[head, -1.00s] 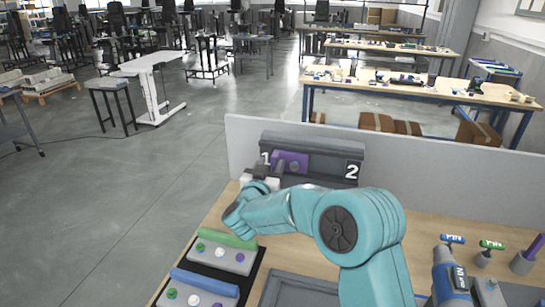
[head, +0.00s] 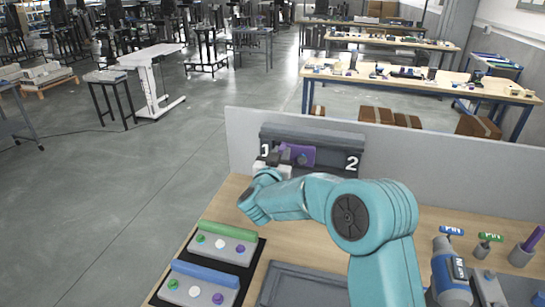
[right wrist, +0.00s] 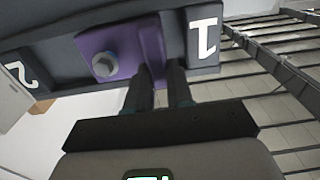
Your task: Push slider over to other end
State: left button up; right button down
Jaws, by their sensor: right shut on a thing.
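My right gripper (head: 282,157) is at the slider's left side in the head view. In the right wrist view the gripper (right wrist: 158,78) has its two fingers closed around the slider's (right wrist: 108,45) flange, close to label 1 (right wrist: 205,37). Label 2 (right wrist: 20,73) is at the far left there. My left gripper is not in view.
A light grey panel (head: 440,160) stands behind the rail. Grey blocks with green (head: 228,230) and blue (head: 206,275) bars lie at the front left. A blue device (head: 450,270) and small tools stand at the right. The rail between slider and label 2 looks clear.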

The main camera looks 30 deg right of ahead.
aim_at(314, 152)
jog(key=s+d+b, duration=0.1)
jog(key=s+d, duration=0.1)
jog(key=s, duration=0.1)
jog(key=s+d+b, duration=0.1)
jog(key=s+d, duration=0.2)
jog(key=shift+s+d+b, duration=0.25)
jog(key=shift+d+b, duration=0.05)
jog(key=shift+b, duration=0.05)
jog(key=shift+d, duration=0.1)
